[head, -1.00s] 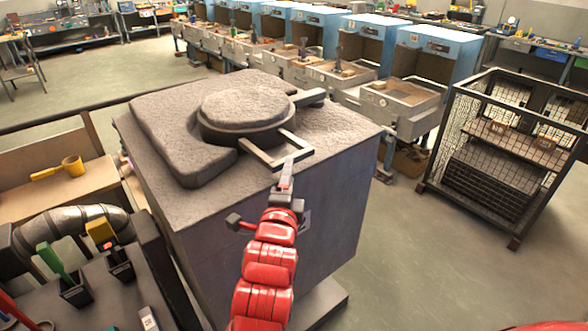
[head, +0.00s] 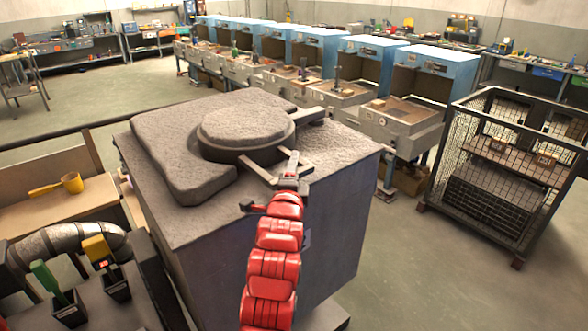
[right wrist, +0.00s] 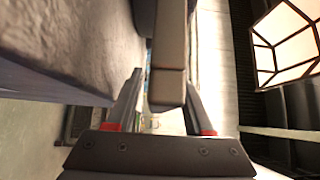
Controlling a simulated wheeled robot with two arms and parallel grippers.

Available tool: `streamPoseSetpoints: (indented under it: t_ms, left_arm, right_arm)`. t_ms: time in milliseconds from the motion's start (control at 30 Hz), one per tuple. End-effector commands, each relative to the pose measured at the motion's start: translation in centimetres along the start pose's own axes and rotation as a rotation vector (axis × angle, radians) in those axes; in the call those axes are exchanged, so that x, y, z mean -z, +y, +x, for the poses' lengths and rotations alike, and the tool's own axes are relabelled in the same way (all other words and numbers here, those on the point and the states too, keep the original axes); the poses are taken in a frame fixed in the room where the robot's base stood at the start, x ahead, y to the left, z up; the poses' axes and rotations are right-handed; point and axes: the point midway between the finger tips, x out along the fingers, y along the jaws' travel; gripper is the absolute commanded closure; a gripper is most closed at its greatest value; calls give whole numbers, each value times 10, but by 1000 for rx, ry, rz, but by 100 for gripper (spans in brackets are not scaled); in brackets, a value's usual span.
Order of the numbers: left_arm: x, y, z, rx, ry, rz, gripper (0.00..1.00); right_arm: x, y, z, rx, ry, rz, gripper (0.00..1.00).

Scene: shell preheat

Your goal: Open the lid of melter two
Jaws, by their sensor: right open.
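The melter (head: 275,235) is a grey block with a rough stone-like top. Its round lid (head: 245,127) lies flat and closed over the top. A bar handle (head: 258,172) sticks out from the lid toward me. My right gripper (head: 291,165), on the red arm, is at the front of this handle with its fingers over it. In the right wrist view the handle bar (right wrist: 168,60) runs between the two open fingers (right wrist: 163,105), which look not closed on it. The front bar is partly hidden by the gripper. My left gripper is not in view.
A hinge arm (head: 308,115) shows behind the lid. A wire cage (head: 500,165) stands on the floor at right, and blue cabinets (head: 370,70) line the back. A bench with a yellow ladle (head: 70,183) is at left. Free floor lies between melter and cage.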

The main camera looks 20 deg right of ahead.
Motion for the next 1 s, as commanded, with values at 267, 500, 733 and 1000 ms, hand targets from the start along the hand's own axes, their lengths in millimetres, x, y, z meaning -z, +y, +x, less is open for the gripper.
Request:
streamPoseSetpoints:
  t_ms: [267, 500, 733, 1000]
  left_arm:
    - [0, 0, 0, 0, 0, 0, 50]
    - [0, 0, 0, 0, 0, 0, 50]
    - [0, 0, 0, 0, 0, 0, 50]
    - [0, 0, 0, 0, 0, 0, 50]
  right_arm:
    - [0, 0, 0, 0, 0, 0, 92]
    - [0, 0, 0, 0, 0, 0, 100]
    - [0, 0, 0, 0, 0, 0, 100]
    - [0, 0, 0, 0, 0, 0, 100]
